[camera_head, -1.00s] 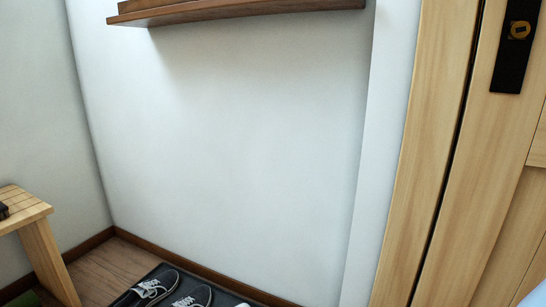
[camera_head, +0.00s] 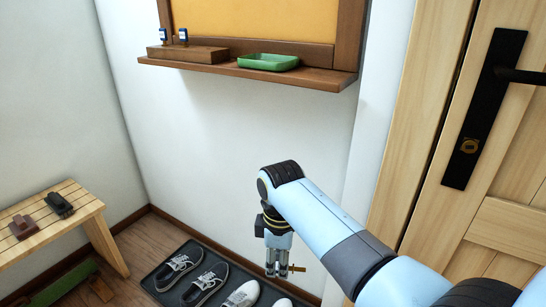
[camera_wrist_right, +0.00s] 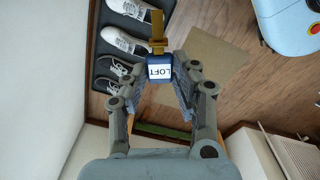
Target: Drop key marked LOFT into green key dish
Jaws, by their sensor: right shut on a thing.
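The LOFT key has a blue head with a white label reading LOFT (camera_wrist_right: 159,72) and a brass shaft. My right gripper (camera_wrist_right: 158,85) is shut on its head, and the shaft sticks out past the fingertips. In the head view my right gripper (camera_head: 277,270) hangs low, pointing down, with the brass shaft of the key (camera_head: 297,269) at its side. The green key dish (camera_head: 268,62) sits on the wooden wall shelf, well above and apart from the gripper. No key shows in the dish. My left gripper is not in view.
Two other blue-headed keys (camera_head: 183,36) stand in a wooden block (camera_head: 188,54) left of the dish. Shoes sit on a dark tray (camera_head: 165,287) on the floor. A slatted bench (camera_head: 88,212) is at left, a door (camera_head: 510,150) at right.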

